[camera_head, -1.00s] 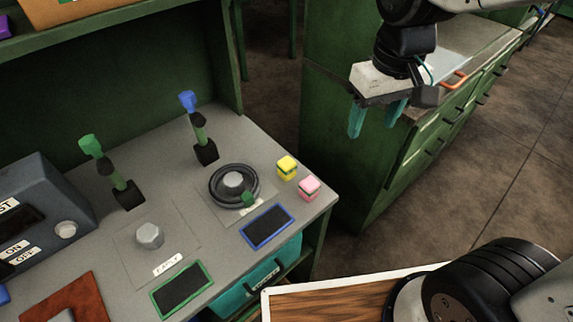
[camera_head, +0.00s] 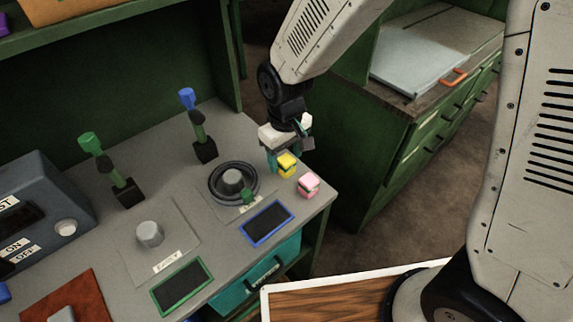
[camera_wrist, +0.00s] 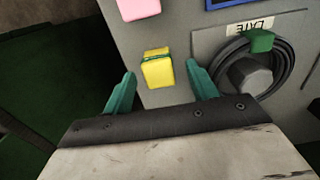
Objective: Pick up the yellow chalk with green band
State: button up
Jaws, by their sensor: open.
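The yellow chalk with a green band (camera_head: 287,165) is a small block on the grey bench top, near its right edge. In the wrist view the yellow chalk (camera_wrist: 158,69) lies between and just beyond the two teal fingertips, with its green band toward the top. My gripper (camera_head: 281,158) is open and empty, right behind the chalk in the head view. In the wrist view both fingers of my gripper (camera_wrist: 160,82) are spread, one on each side of the chalk, with a gap on each side. Whether the fingertips are level with the chalk I cannot tell.
A pink block (camera_head: 308,185) stands close to the yellow chalk, nearer the front edge. A black ring dial (camera_head: 233,184) with a green knob lies to the left. A blue-framed panel (camera_head: 267,223) and lever stands (camera_head: 205,150) are also on the bench.

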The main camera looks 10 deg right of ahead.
aim_at(286, 159)
jog(key=shift+f, duration=1.45)
jog(key=c, duration=1.1)
notch_tip(286, 159, up, 10)
jog(key=shift+r, duration=0.1)
